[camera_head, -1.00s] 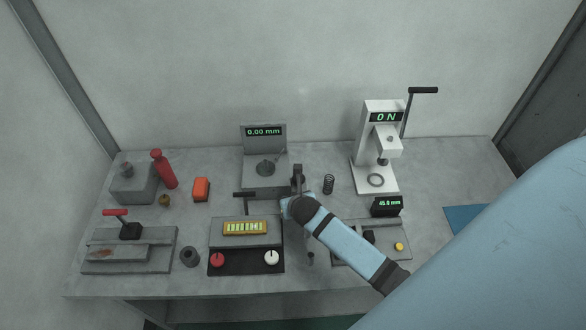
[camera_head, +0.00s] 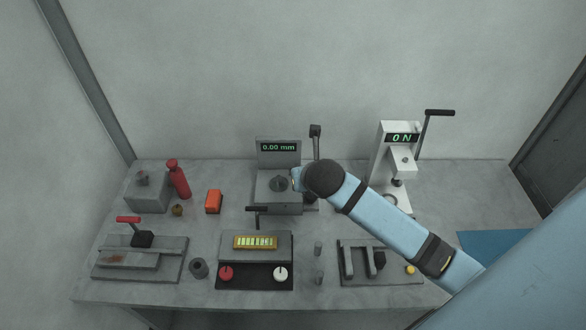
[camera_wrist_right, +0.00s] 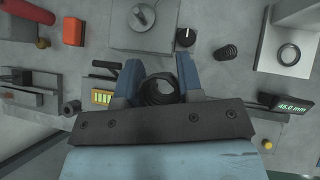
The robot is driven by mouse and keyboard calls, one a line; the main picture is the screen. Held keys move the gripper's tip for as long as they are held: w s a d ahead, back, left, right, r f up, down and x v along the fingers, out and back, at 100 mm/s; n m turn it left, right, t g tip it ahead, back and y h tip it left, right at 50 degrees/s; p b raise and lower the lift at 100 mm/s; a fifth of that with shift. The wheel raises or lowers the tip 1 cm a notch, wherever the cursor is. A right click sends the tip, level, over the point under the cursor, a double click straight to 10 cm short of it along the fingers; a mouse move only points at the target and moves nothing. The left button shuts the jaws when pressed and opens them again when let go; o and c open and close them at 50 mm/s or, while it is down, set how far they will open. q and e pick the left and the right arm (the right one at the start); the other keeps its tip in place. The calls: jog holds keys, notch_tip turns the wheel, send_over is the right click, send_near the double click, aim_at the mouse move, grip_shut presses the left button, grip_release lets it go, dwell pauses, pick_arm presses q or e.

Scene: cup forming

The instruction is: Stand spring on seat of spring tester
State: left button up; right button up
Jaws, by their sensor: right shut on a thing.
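The white spring tester (camera_head: 394,150), reading "0 N", stands at the back right of the bench; its round seat (camera_wrist_right: 288,54) shows as a ring in the right wrist view and is empty. My right gripper (camera_wrist_right: 160,75) is shut on a dark coil spring (camera_wrist_right: 160,92), seen nearly end-on between its blue fingers. It is over the middle of the bench, left of the tester. Another dark spring (camera_wrist_right: 226,52) stands on the bench between the gripper and tester. In the head view my right arm hides both springs and part of the tester's base. My left gripper is not in view.
A gauge reading "0.00 mm" (camera_head: 279,148) stands behind the gripper. A fixture with a yellow button (camera_head: 410,269) and a "45.0 mm" display (camera_wrist_right: 292,103) lie at front right. A box with red and white knobs (camera_head: 255,276) is at front centre.

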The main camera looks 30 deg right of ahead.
jog(key=shift+w+a+r, duration=0.1)
jog(key=shift+a+r, duration=0.05)
jog(key=shift+r, duration=0.45)
jog(key=s+a+r+n+y, duration=0.2)
jog(key=s+a+r+n, duration=0.1)
jog(key=a+r, duration=0.2)
jog(key=shift+s+a, duration=0.3)
jog(key=shift+a, duration=0.7)
jog(key=shift+r, duration=0.1)
